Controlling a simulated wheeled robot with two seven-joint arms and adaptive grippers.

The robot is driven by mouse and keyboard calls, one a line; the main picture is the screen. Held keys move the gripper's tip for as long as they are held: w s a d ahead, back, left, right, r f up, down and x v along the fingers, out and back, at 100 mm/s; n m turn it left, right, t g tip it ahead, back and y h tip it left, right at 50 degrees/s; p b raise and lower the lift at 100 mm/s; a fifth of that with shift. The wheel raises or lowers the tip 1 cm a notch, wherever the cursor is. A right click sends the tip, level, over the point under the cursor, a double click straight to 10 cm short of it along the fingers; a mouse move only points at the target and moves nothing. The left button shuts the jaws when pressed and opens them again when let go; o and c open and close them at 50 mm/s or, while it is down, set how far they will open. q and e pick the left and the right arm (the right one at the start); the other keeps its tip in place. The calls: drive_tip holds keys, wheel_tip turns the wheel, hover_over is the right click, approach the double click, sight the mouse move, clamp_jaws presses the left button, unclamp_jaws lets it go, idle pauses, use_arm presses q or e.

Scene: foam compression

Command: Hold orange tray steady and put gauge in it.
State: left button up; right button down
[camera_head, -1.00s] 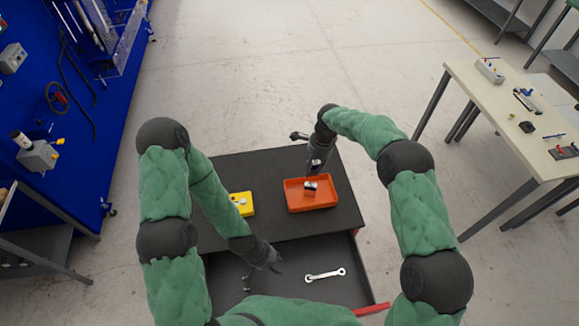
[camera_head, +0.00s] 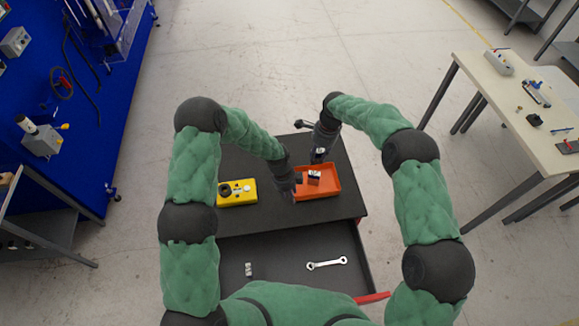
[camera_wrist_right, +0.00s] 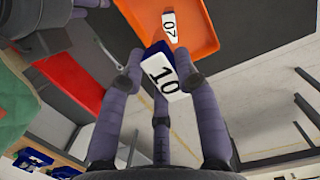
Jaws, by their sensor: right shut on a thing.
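The orange tray (camera_head: 335,187) lies on the dark cabinet top, with a small gauge block (camera_head: 314,177) inside; its label reads 07 in the right wrist view (camera_wrist_right: 171,27). My right gripper (camera_head: 320,155) is at the tray's far side, shut on a white and dark gauge block labelled 10 (camera_wrist_right: 164,74). This held block is close to the tray; whether it touches the tray is unclear. My left gripper (camera_head: 289,190) is at the tray's left wall, pointing down. Its fingers are too small and dark to judge, and contact with the wall is unclear.
A yellow block (camera_head: 238,193) with round black and white parts sits left of the tray. Below is an open drawer (camera_head: 290,284) holding a wrench (camera_head: 327,264) and a small silver piece (camera_head: 248,270). A pale table (camera_head: 500,105) stands at the right.

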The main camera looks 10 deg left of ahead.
use_arm(q)
drive_tip(key=w+a+r+m+y, duration=0.1)
drive_tip(key=w+r+m+y, duration=0.1)
drive_tip(key=w+r+m, duration=0.5)
drive_tip(key=f, duration=0.4)
drive_tip(key=w+f+m, duration=0.1)
drive_tip(key=f, duration=0.4)
drive_tip(key=f+m, duration=0.1)
drive_tip(key=f, duration=0.4)
drive_tip(key=shift+w+a, duration=0.15)
drive_tip(key=shift+a, duration=0.05)
clamp_jaws()
